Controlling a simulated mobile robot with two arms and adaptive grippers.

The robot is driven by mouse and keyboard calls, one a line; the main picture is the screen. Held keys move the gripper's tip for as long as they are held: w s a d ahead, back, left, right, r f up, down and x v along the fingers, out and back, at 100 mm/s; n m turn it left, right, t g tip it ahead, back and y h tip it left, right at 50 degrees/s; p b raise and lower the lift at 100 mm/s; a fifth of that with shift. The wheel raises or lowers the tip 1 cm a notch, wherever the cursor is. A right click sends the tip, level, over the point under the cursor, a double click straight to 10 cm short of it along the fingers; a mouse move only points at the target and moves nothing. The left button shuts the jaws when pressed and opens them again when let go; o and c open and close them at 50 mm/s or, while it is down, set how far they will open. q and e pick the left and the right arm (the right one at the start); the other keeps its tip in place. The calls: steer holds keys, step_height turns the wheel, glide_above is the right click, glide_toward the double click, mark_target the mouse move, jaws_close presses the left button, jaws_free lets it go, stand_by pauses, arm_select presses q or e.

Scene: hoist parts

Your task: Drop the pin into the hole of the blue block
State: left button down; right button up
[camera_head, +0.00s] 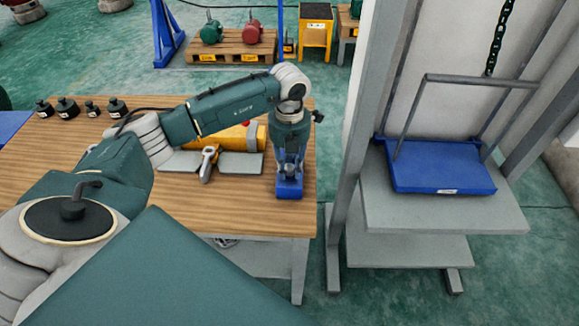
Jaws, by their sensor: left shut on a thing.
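The blue block (281,192) is on the wooden table near its right front corner. My left gripper (290,182) points straight down right over the block and covers much of it. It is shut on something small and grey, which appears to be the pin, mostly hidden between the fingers. The hole of the block is hidden, and I cannot tell whether the pin is above it or inside it. My right gripper is not in view.
To the right stands a grey frame with a shelf (430,213), holding a blue hoist tray (440,168).

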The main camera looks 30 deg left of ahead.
arm_select(q)
steer(key=shift+f, duration=0.1)
steer(key=c, duration=1.4)
jaws_free()
step_height(320, 180, up, 12)
steer(key=shift+w+r, duration=0.1)
